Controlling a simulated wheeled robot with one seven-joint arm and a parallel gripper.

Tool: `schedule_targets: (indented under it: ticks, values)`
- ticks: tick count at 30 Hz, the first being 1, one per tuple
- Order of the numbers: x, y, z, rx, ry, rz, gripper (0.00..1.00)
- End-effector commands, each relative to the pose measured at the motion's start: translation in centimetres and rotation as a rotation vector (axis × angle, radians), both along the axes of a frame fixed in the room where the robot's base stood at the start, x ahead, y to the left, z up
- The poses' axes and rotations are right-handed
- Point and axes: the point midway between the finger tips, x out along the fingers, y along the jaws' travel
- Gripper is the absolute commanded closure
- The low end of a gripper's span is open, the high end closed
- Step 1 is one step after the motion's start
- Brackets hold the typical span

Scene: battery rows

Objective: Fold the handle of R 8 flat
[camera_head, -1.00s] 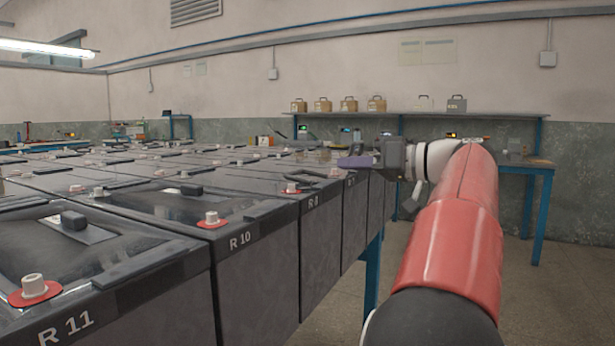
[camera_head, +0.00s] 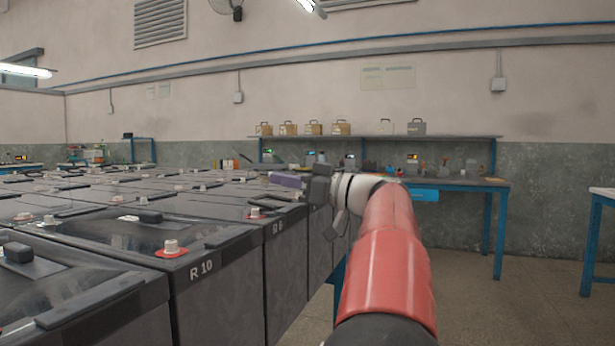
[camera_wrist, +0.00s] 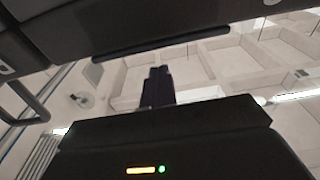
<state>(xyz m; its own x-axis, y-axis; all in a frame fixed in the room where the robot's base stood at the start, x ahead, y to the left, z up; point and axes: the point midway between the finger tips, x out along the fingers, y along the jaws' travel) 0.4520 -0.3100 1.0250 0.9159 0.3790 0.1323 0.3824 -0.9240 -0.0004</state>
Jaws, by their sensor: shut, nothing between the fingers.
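Battery R 8 (camera_head: 286,250) is a dark grey case in the near row, just beyond R 10, in the head view. Its dark handle (camera_head: 283,197) shows as a thin loop at the top near the front edge; I cannot tell how far it is raised. My gripper (camera_head: 286,179) is above and just behind that handle, with its purple-grey fingers pointing left, shut and empty. I cannot tell whether it touches the handle. In the wrist view the shut dark fingers (camera_wrist: 157,88) point up the picture, and a dark bar crosses beyond them.
Battery R 10 (camera_head: 215,290) stands nearer, with a red-ringed terminal (camera_head: 171,248) on top. More batteries fill the rows to the left. A blue bench (camera_head: 455,184) stands by the back wall. The floor at right is open (camera_head: 510,290).

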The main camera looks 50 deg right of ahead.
Motion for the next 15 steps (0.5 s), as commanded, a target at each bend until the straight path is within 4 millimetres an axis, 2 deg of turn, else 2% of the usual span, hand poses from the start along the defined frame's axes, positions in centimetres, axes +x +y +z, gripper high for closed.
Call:
schedule_targets:
  ticks: [6, 15]
  values:
    - [1.5, 0.6, -1.3, 0.000, 0.000, 0.000, 1.00]
    - [1.7, 0.7, -1.4, -0.001, 0.000, 0.000, 1.00]
